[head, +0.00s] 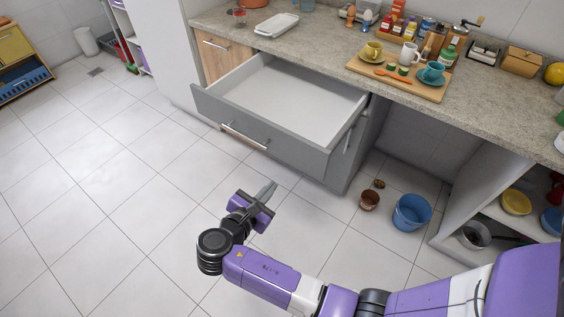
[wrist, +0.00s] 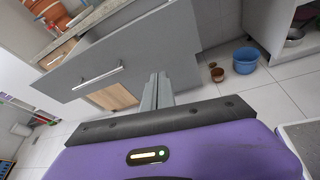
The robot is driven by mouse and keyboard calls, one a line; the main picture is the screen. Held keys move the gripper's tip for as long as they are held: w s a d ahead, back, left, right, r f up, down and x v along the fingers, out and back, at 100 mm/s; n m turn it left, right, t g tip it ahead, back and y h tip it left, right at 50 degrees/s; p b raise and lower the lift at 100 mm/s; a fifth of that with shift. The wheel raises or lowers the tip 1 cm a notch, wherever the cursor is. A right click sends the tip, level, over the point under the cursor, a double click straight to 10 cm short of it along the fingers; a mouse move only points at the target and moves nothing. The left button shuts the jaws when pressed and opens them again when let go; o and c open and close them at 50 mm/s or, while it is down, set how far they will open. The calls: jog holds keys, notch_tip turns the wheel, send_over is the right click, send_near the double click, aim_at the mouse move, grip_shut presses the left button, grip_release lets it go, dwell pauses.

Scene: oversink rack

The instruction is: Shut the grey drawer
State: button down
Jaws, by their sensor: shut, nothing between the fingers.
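The grey drawer (head: 268,139) is pulled far out from under the counter in the head view, and its white inside looks empty. Its front carries a long metal handle (head: 244,135). In the wrist view the drawer front (wrist: 140,60) fills the upper middle, with the handle (wrist: 98,78) on its left part. My gripper (head: 268,190) is in front of the drawer and below the front's right part, apart from it as far as I can see. Its fingers (wrist: 157,92) are together and hold nothing.
A blue bucket (head: 411,212) and a copper-coloured pot (head: 369,200) stand on the floor right of the drawer. The counter (head: 330,45) above carries a wooden tray (head: 420,88) with cups. An open shelf (head: 480,205) stands at the right. The tiled floor (head: 110,195) at left is clear.

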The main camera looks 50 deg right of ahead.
aim_at(311, 161)
jog(key=shift+n+g+h, duration=0.4)
jog(key=shift+n+g, duration=0.1)
jog(key=shift+g, duration=0.4)
jog(key=s+d, duration=0.1)
jog(key=d, duration=0.3)
jog(key=d+f, duration=0.1)
jog(key=d, duration=0.4)
jog(key=s+d+f, duration=0.1)
jog(key=d, duration=0.4)
jog(key=shift+s+f+p, duration=0.15)
jog(key=shift+s+p, duration=0.2)
jog(key=shift+p, duration=0.05)
jog(key=shift+d, duration=0.1)
jog(key=shift+d, duration=0.55)
jog(key=d+b, duration=0.3)
jog(key=d, duration=0.8)
jog(key=w+d+b, duration=0.1)
jog(key=d+b, duration=0.1)
jog(key=d, duration=1)
jog(key=d+b, duration=0.3)
jog(key=d, duration=0.9)
jog(key=shift+w+f+b, duration=0.15)
jog(key=shift+b, duration=0.15)
jog(key=shift+d, duration=0.55)
jog(key=shift+d+r, duration=0.1)
jog(key=shift+r, duration=0.2)
jog(key=shift+d+r, duration=0.1)
jog(key=shift+r, duration=0.05)
